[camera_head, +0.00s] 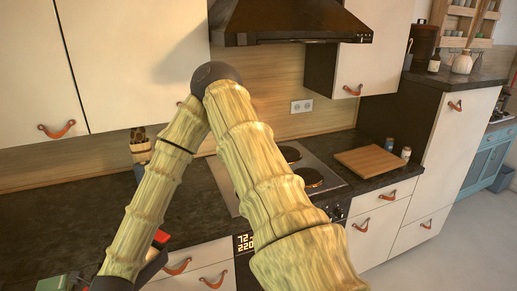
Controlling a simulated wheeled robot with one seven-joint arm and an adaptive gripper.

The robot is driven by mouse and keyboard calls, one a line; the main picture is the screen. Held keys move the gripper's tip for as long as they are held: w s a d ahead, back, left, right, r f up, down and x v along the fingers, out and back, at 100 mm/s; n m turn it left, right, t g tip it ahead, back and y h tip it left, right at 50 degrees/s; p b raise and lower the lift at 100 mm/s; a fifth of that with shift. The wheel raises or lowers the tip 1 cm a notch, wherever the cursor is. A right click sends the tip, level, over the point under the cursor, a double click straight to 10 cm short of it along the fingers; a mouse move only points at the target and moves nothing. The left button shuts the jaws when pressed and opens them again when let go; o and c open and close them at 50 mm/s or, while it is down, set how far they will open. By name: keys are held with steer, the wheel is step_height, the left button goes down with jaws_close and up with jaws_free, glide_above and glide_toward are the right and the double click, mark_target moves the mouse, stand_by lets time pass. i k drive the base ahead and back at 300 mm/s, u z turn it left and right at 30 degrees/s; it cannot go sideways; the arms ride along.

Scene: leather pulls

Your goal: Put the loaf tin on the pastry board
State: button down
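A flat wooden board (371,161), which looks like the pastry board, lies on the dark counter right of the stove. Its visible top is bare. I cannot make out a loaf tin in this view; my arm hides part of the counter. My arm rises from the lower right, bends at a dark joint and comes down to the lower left. Its end runs out at the bottom edge, so my gripper's fingers do not show.
Two small jars (397,149) stand by the board. The stove (311,178) is partly behind my arm. A utensil holder (140,147) stands at the back left. A red and black thing (160,238) and a green thing (52,284) are at lower left. A range hood (290,22) hangs above.

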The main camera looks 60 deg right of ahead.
mark_target(374, 160)
steer(key=k, duration=1.7)
steer(key=z, duration=1.4)
steer(key=i, duration=2.15)
